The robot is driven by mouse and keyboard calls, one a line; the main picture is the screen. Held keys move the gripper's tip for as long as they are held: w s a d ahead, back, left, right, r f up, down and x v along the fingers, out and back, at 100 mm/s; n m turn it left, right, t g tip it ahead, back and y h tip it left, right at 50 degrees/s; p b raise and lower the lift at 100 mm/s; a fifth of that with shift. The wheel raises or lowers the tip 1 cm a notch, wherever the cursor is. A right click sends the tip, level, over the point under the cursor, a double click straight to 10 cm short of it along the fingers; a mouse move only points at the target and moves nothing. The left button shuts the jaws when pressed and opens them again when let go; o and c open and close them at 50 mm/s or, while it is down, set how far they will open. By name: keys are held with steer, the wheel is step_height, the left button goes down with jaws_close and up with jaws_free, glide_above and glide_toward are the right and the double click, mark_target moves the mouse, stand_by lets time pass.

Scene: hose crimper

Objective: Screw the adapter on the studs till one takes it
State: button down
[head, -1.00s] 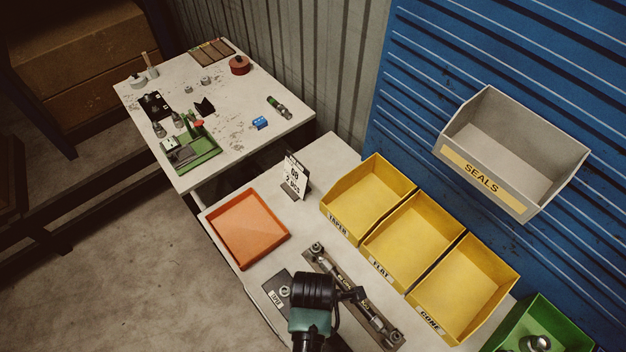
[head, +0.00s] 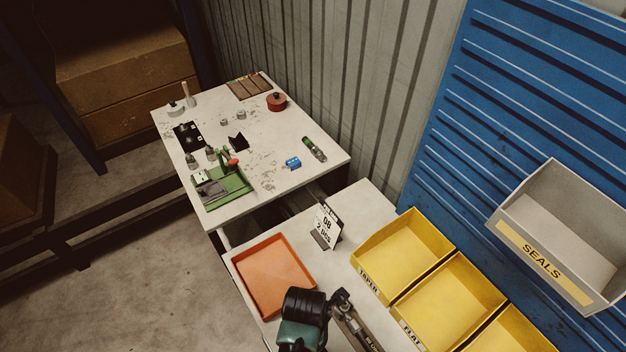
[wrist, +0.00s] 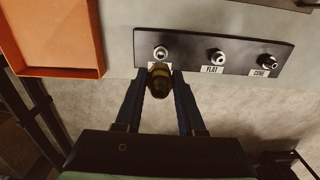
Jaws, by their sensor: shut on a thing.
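My gripper (wrist: 159,84) is shut on the adapter, a dark, brassy fitting (wrist: 160,80), in the wrist view. The dark stud plate (wrist: 190,45) lies just beyond the fingers. It carries a left stud (wrist: 160,53), a middle stud (wrist: 216,56) labelled FLAT and a right stud (wrist: 266,61) labelled CONE. The adapter is in line with the left stud and covers part of its label. The left stud shows bare above it; I cannot tell whether they touch.
An orange tray (head: 238,261) lies close to the left of the plate. Yellow bins (head: 448,247), labelled TAPER and FLAT, stand at right, with a sign (head: 326,224) behind the tray. A grey SEALS bin (head: 505,228) hangs on the blue wall. A second table (head: 262,140) stands beyond.

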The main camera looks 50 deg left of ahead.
steer(key=shift+d, duration=0.1)
steer(key=shift+f+b, duration=1.95)
steer(key=shift+f, duration=0.95)
steer(key=shift+p, duration=0.5)
steer(key=shift+f+b, duration=0.55)
steer(key=shift+f, duration=0.2)
